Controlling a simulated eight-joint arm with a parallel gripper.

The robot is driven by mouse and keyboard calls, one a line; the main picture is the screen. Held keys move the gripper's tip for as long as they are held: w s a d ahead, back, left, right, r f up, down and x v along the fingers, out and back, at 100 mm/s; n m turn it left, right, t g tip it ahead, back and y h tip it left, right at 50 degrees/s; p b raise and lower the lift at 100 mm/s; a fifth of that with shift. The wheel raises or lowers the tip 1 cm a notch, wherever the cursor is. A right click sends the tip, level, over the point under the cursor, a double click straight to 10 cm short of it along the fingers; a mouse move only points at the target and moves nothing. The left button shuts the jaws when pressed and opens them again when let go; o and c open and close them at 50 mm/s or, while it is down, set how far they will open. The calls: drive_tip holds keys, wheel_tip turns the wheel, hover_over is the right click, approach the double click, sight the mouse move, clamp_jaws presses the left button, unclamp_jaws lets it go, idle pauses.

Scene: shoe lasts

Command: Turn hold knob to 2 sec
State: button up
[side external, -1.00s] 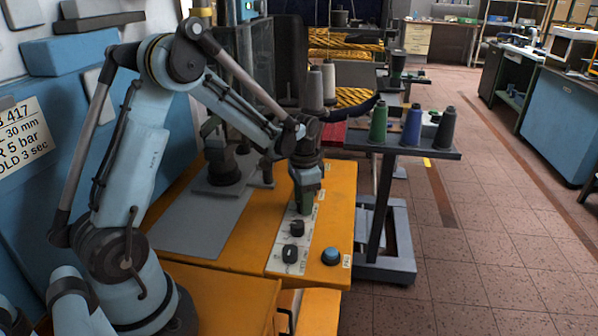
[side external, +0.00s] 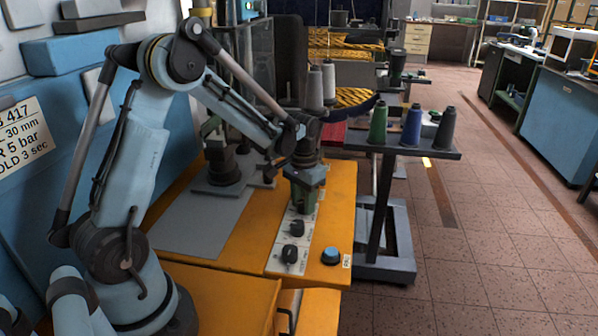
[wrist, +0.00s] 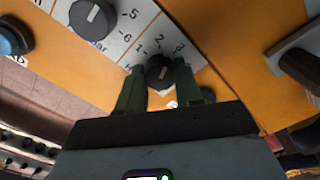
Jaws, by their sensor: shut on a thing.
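The hold knob (wrist: 160,74) is a small black knob on the white scale strip (wrist: 125,48), with digits 1, 2 and 3 around its far side in the wrist view. My gripper (wrist: 158,82) points down at it, with one green finger on either side, shut on the knob. A faint light mark shows on the knob's top, but I cannot tell exactly which digit it points to. In the side view my gripper (side external: 303,208) stands upright at the far end of the strip and hides the knob.
Two other black knobs (side external: 297,227) (side external: 290,254) sit nearer on the strip, with a blue button (side external: 330,256) to the right. A placard (side external: 20,128) on the machine reads "HOLD 3 sec". A spool stand (side external: 400,150) is behind to the right.

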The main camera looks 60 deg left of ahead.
sight(303, 202)
drive_tip(key=shift+n, duration=1.9)
drive_tip(key=o, duration=1)
drive_tip(key=shift+o, duration=0.2)
wheel_tip(303, 202, up, 12)
drive_tip(key=shift+r, duration=0.1)
drive_tip(key=s+d+m+t, duration=0.5)
drive_tip(key=s+d+t, duration=0.2)
drive_tip(key=s+d, duration=0.4)
drive_tip(key=shift+d+r+m, duration=0.4)
drive_tip(key=shift+d, duration=0.3)
